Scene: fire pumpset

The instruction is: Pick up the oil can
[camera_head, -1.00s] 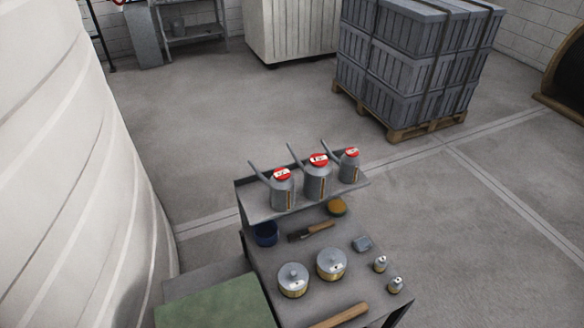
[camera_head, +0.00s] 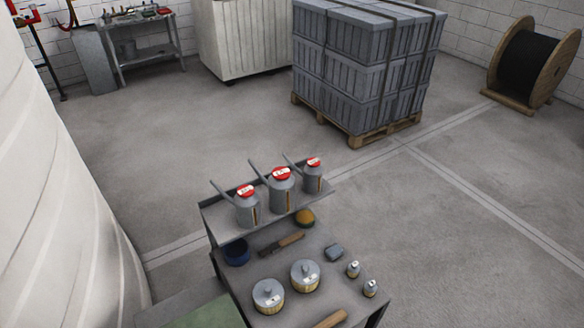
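Three grey oil cans with red tops and long thin spouts stand upright in a row on the raised shelf of a grey bench. The left oil can (camera_head: 247,207), the middle oil can (camera_head: 282,191) and the right oil can (camera_head: 313,177) all have spouts pointing up and left. The middle one looks the tallest. They stand close together on the shelf (camera_head: 230,232). Neither of my grippers shows in the head view.
The bench below holds two round tins (camera_head: 268,296), two small bottles (camera_head: 353,269), a brush (camera_head: 282,244), a blue pot (camera_head: 237,252) and a yellow item (camera_head: 305,217). A big white tank (camera_head: 60,190) stands left. Crates on a pallet (camera_head: 365,75) stand behind. Floor right is open.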

